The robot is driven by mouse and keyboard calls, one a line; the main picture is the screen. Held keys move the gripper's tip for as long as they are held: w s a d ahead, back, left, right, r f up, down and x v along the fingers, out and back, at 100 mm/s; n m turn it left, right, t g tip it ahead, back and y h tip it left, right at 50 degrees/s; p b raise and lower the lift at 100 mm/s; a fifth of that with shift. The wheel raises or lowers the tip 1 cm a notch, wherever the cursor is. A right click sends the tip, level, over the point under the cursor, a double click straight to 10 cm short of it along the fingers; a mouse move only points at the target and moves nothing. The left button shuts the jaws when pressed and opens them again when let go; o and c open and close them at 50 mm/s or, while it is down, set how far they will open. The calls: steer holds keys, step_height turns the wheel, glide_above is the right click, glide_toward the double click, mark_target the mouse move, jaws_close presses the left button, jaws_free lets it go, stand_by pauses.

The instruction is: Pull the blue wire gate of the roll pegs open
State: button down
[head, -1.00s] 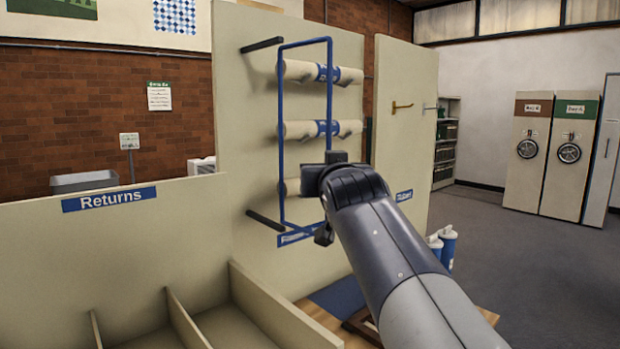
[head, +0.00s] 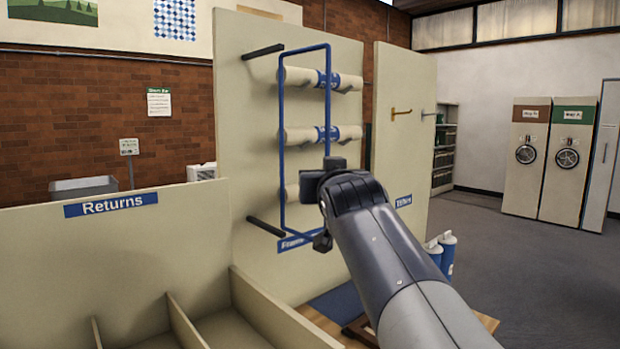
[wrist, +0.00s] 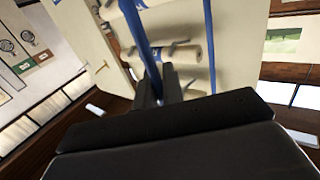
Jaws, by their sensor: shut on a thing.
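The blue wire gate (head: 282,140) is an upright rectangular frame in front of the roll pegs on the cream panel. Rolls with blue bands lie on the pegs behind it, among them an upper roll (head: 300,78) and a middle roll (head: 300,136); a lower one is partly hidden by my arm. My gripper (head: 322,177) is at the gate's right upright, low down. In the wrist view the jaws (wrist: 158,88) are closed around a blue bar of the gate (wrist: 143,45). The gate's lower right part is partly hidden behind my gripper.
Dark pegs, one at the top (head: 263,51) and one lower (head: 263,226), stick out left of the gate. The Returns bin (head: 150,240) with dividers stands at front left. A second panel (head: 402,130) with hooks stands to the right. Open floor (head: 490,240) lies further right.

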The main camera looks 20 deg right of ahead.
steer(key=shift+s+d+f, duration=0.1)
steer(key=shift+s+d, duration=0.05)
steer(key=shift+d, duration=0.05)
steer(key=c, duration=1.7)
jaws_free()
steer(key=shift+s+d, duration=0.2)
steer(key=shift+s, duration=0.1)
steer(key=shift+c, duration=0.2)
steer(key=shift+o, duration=1.1)
steer(key=shift+a, duration=0.1)
steer(key=shift+r, duration=0.2)
steer(key=shift+w, duration=0.1)
